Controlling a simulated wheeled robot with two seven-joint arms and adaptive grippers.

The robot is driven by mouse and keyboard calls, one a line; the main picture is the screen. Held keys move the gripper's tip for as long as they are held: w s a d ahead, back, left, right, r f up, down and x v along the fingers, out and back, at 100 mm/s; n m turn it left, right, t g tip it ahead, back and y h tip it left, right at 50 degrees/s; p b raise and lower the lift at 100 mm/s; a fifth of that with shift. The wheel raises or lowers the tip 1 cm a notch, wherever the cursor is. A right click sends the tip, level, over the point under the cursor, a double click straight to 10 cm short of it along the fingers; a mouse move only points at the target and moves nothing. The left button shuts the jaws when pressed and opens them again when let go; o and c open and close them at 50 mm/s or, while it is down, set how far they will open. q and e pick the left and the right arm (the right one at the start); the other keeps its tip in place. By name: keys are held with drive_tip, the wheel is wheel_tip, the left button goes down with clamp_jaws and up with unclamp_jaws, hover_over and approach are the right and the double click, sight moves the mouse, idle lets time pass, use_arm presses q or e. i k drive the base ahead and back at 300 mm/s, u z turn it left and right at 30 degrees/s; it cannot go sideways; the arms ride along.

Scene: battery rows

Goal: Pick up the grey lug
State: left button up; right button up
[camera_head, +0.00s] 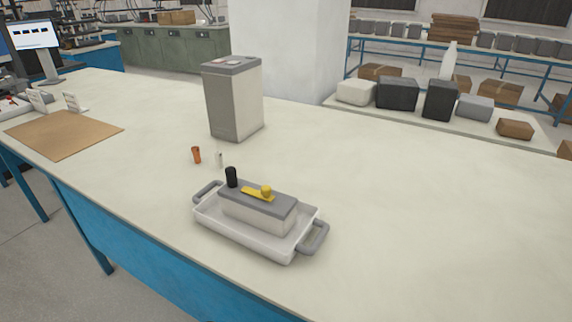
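A small pale grey lug (219,160) stands on the bench, in front of the tall battery box. It is close to the right of a small orange lug (196,155), the two apart. A white tray (237,237) with grey handles is nearer to me and holds a low battery block (247,215) with a grey top. A black cylinder (231,177) stands at the block's left end, and a yellow bar (254,193) with a round yellow knob lies on its top. Neither of my grippers is in view.
A tall grey battery box (233,101) stands behind the lugs. A brown mat (64,134) lies at the left, with white racks behind it. The right part of the bench (430,220) is clear. A white pillar (292,50) rises behind the bench.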

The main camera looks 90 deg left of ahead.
sight(218, 155)
drive_tip(key=z, duration=0.15)
drive_tip(key=k, duration=1.4)
drive_tip(key=u, duration=0.75)
